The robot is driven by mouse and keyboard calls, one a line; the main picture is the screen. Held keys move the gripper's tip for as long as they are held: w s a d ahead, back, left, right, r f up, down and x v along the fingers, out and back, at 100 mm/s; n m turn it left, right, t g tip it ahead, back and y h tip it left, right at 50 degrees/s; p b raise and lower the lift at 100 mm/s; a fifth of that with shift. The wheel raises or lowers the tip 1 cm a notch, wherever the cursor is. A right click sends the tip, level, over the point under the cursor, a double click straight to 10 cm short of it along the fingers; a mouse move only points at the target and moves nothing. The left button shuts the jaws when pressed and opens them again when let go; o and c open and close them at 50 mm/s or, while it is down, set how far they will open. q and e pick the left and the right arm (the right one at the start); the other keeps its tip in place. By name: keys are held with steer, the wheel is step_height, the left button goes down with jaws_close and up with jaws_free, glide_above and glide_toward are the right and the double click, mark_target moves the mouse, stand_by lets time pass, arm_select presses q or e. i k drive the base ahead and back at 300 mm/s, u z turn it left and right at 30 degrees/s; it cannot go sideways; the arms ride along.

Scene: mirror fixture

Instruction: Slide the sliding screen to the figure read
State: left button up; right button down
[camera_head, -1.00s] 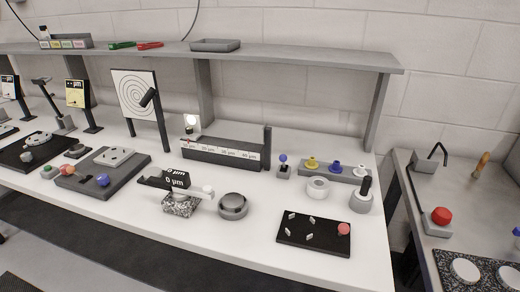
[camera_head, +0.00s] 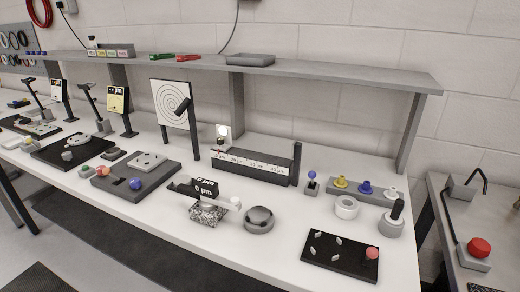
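A long dark rail fixture (camera_head: 250,165) stands at the middle back of the white bench. Its white scale strip (camera_head: 262,163) carries several figures in µm, too small to read surely. A dark upright plate (camera_head: 296,163) stands at its right end; it may be the sliding screen. A small lit lamp or mirror block (camera_head: 222,133) stands at its left end. Neither gripper shows.
A round grey knob (camera_head: 259,219) stands right of the gauge. A black plate with pegs (camera_head: 340,256) lies at the front right. A target board (camera_head: 176,112) stands behind. A grey shelf (camera_head: 330,83) overhangs the back. The bench front between is clear.

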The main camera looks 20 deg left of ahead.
mark_target(223, 144)
steer(key=z, duration=1.95)
steer(key=k, duration=1.1)
steer(key=u, duration=2.05)
